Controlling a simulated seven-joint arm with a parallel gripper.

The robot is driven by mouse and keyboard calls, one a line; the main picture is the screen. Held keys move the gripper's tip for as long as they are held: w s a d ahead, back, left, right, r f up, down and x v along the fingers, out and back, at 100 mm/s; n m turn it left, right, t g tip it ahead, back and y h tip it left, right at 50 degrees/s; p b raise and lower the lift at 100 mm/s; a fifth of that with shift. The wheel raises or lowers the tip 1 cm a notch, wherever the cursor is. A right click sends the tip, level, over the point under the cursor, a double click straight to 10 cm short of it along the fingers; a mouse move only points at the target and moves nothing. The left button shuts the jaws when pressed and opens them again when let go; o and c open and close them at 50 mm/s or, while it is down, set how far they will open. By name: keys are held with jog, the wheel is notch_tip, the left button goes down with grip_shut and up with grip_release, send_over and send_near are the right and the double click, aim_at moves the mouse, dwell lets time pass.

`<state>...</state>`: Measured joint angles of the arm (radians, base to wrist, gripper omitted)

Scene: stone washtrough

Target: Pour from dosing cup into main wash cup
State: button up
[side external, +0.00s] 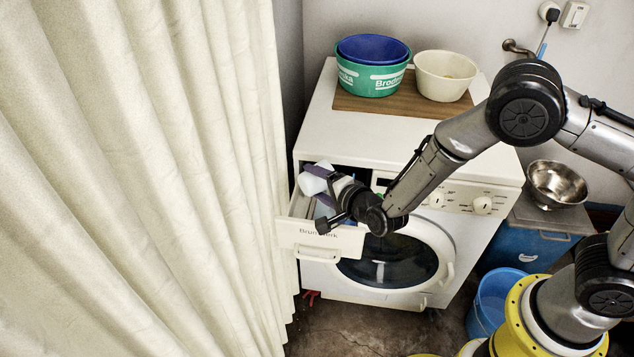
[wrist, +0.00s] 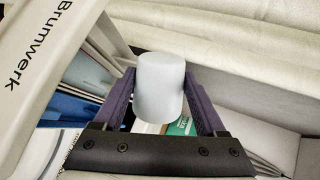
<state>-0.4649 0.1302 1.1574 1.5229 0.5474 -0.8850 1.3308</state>
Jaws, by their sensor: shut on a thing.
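My gripper (side external: 322,179) is shut on a plain white dosing cup (side external: 311,184), above the open detergent drawer (side external: 318,240) of the washing machine. In the wrist view, the purple fingers of my gripper (wrist: 160,88) hold the cup (wrist: 160,80) from both sides. The cup's contents do not show, and I cannot tell its exact tilt. The drawer front (wrist: 45,50) is at the left of the wrist view, with blue parts (wrist: 85,75) of the drawer inside beside it. I cannot make out a separate main wash cup; the cup and fingers cover part of the drawer.
A cream curtain (side external: 150,180) hangs close left of the drawer. On the washing machine top (side external: 350,140), a board carries green and blue tubs (side external: 372,78) and a cream bowl (side external: 443,85). A steel bowl (side external: 557,185) and blue bucket (side external: 495,295) stand at the right.

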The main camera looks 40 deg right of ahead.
dwell(0.6)
jog(key=shift+d+r+m+y, duration=0.2)
jog(key=shift+r+m+y, duration=0.1)
jog(key=shift+m, duration=0.1)
dwell(0.8)
jog(key=shift+d+r+m, duration=0.15)
jog(key=shift+d+m, duration=0.05)
jog(key=shift+m, duration=0.2)
jog(key=shift+y, duration=0.3)
dwell(0.3)
jog(key=shift+d+r+m+y, duration=0.2)
jog(key=shift+m+y, duration=0.1)
jog(key=shift+m, duration=0.1)
dwell(0.6)
jog(key=shift+a+f+n+h, duration=0.45)
jog(key=shift+n+h, duration=0.15)
jog(key=shift+n, duration=0.2)
